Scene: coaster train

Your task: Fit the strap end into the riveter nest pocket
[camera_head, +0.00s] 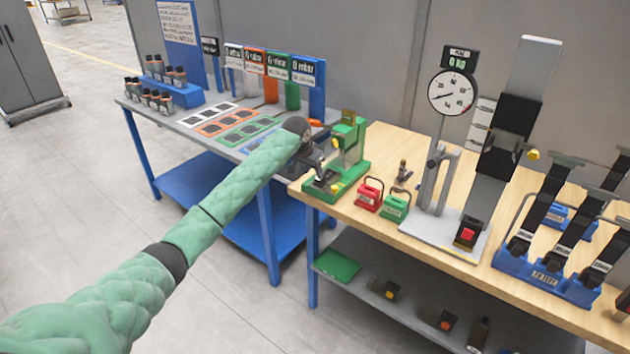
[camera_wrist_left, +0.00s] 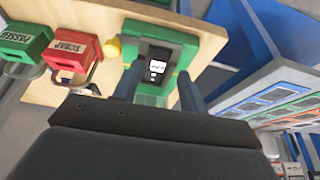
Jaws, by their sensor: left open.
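The green riveter (camera_head: 350,167) stands at the left corner of the wooden bench; its green base also shows in the wrist view (camera_wrist_left: 186,45). My left gripper (camera_head: 315,170) is over the front of the riveter base. In the wrist view its two fingers are apart (camera_wrist_left: 158,92) and open, with nothing clearly held between them. Beyond the fingertips, a small black piece with white marks (camera_wrist_left: 157,66) sits at the base; I cannot tell whether it is the strap end or part of the nest. The pocket itself is not clearly visible. My right gripper is out of view.
A red SCRAP box (camera_head: 368,197) and green PASSED box (camera_head: 395,207) stand close right of the riveter. A dial scale (camera_head: 452,92) and a blue TO TEST rack (camera_head: 545,277) with black straps are farther right. A grey table (camera_head: 190,118) with coloured mats adjoins at left.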

